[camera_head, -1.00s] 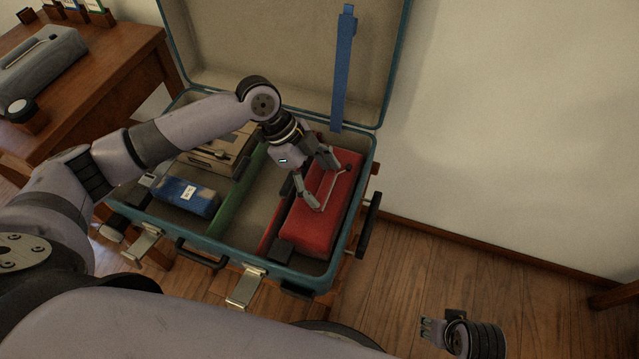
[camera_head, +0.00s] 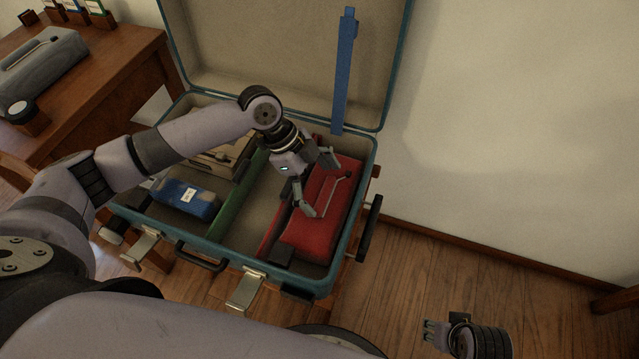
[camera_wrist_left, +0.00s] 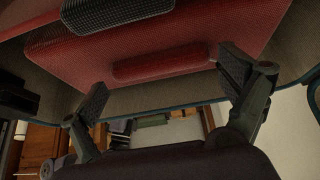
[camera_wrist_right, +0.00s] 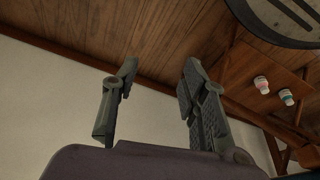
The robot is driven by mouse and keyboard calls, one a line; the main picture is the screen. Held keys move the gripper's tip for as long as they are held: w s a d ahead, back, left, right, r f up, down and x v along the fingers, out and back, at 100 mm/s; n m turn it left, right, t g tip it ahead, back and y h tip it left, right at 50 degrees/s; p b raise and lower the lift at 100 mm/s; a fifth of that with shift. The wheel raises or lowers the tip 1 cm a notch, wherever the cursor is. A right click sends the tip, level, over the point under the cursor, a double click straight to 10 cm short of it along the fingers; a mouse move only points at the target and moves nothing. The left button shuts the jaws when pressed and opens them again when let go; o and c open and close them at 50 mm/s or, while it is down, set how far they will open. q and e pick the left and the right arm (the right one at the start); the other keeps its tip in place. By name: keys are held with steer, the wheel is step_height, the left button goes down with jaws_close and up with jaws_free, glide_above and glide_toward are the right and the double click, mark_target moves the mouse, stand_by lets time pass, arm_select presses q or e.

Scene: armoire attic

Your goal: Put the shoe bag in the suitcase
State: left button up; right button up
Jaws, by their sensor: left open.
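A red bag (camera_head: 327,221) with a pale cord lies in the right compartment of the open teal suitcase (camera_head: 232,264). I take it to be the shoe bag. My left gripper (camera_head: 322,189) is open over its upper left side. In the left wrist view, red fabric (camera_wrist_left: 215,25) with a raised red roll (camera_wrist_left: 160,64) shows beyond and between the parted fingers (camera_wrist_left: 163,78). I cannot tell whether the fingers touch it. My right gripper (camera_head: 434,331) is open and empty, away from the suitcase; its spread fingers also show in the right wrist view (camera_wrist_right: 160,75).
A green divider (camera_head: 239,195) splits the suitcase. A blue pouch (camera_head: 187,198) and a tan case (camera_head: 222,155) lie on its left side. A grey bag (camera_head: 42,62) lies on the wooden desk (camera_head: 105,78). A blue strap (camera_head: 344,75) hangs inside the raised lid.

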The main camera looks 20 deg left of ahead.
arm_select(q)
steer(key=shift+r, duration=0.15)
steer(key=p+v, duration=0.2)
steer(key=v, duration=0.9)
steer(key=shift+a+r, duration=0.25)
steer(key=shift+r, duration=0.1)
arm_select(e)
step_height(320, 180, down, 8)
steer(key=s, duration=0.1)
steer(key=shift+s+f, duration=0.15)
steer(key=shift+s, duration=0.1)
arm_select(q)
steer(key=shift+d+f, duration=0.1)
